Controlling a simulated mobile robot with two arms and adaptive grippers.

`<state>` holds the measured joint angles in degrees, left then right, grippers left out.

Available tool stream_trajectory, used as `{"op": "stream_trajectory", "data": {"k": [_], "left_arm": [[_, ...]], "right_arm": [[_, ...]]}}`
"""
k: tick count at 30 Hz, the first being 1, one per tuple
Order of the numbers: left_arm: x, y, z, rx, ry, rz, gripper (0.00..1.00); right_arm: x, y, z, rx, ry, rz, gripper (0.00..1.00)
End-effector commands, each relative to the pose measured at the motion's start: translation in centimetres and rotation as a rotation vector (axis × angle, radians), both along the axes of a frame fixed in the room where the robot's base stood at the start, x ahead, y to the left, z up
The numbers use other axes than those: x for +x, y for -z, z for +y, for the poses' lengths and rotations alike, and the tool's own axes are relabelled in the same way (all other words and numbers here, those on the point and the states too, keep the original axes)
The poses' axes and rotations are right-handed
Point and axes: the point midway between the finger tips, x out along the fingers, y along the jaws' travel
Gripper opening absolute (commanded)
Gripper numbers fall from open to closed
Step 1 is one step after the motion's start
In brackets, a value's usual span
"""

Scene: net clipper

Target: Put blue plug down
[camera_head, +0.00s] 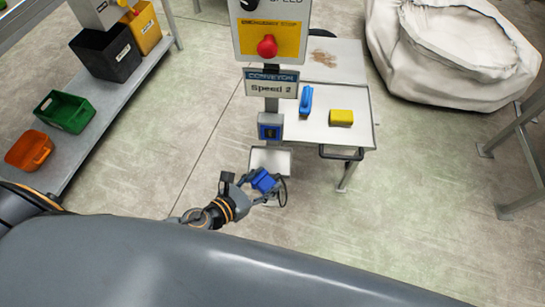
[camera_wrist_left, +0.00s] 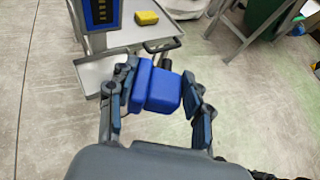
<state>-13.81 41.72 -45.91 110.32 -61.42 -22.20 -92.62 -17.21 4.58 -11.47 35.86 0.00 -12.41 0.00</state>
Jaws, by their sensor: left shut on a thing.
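The blue plug (camera_head: 264,181) is between the fingers of my left gripper (camera_head: 262,189), in front of the conveyor control post. In the left wrist view the blue plug (camera_wrist_left: 157,88) sits between the two fingers of my left gripper (camera_wrist_left: 160,97), and the gripper is shut on it. The plug is in the air close to a small tray (camera_head: 283,162) low on the post; the tray also shows in the left wrist view (camera_wrist_left: 90,76). My right gripper is not in view.
A blue socket box (camera_head: 270,126) is on the post below the "Speed 2" sign (camera_head: 271,90). A cart (camera_head: 350,131) holds a yellow block (camera_head: 341,118) and a blue tool (camera_head: 306,100). Bins, a green one (camera_head: 68,112) among them, stand on a left shelf. A white sack (camera_head: 450,60) lies back right.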

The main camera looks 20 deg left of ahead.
Motion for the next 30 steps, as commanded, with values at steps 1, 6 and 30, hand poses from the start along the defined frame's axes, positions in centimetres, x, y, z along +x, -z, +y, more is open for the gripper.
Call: {"op": "stream_trajectory", "data": {"k": [1, 6, 30], "left_arm": [[0.4, 0.1, 0.1, 0.002, 0.000, -0.002, 0.17], [3.8, 1.7, 0.8, 0.002, -0.001, -0.006, 0.17], [13.6, 11.9, 2.7, -0.004, -0.003, 0.001, 0.17]], "right_arm": [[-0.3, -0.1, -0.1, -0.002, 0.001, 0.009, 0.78], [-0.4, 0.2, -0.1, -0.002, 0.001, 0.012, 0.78], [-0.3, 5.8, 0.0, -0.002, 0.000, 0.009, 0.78]]}}
